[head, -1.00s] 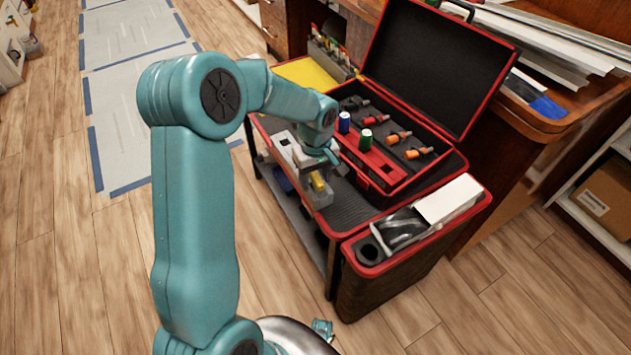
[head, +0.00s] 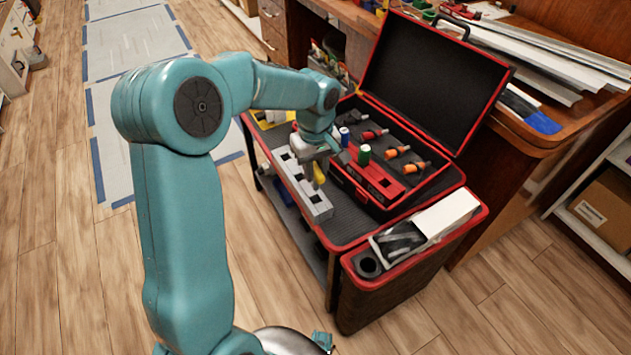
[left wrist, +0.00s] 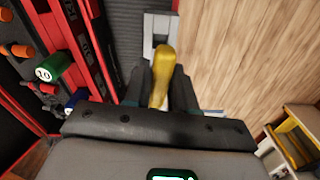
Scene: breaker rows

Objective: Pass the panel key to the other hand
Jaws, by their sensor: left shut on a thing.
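The panel key (left wrist: 162,68) shows as a yellow handle between the two dark fingers of my left gripper (left wrist: 160,90) in the left wrist view. My left gripper is shut on it. In the head view the yellow of the key (head: 319,173) shows just below my left gripper (head: 317,160), over the grey slotted block (head: 309,200) on the cart. The key's lower end is hidden, and I cannot tell whether it is in a slot or clear of the block. My right gripper is not in view.
An open red-edged case (head: 437,75) with a raised lid stands right of the block, holding orange-handled tools and blue and green cylinders. A bin (head: 357,290) with a white box (head: 446,214) is at the cart's near end. Wood floor lies open to the left.

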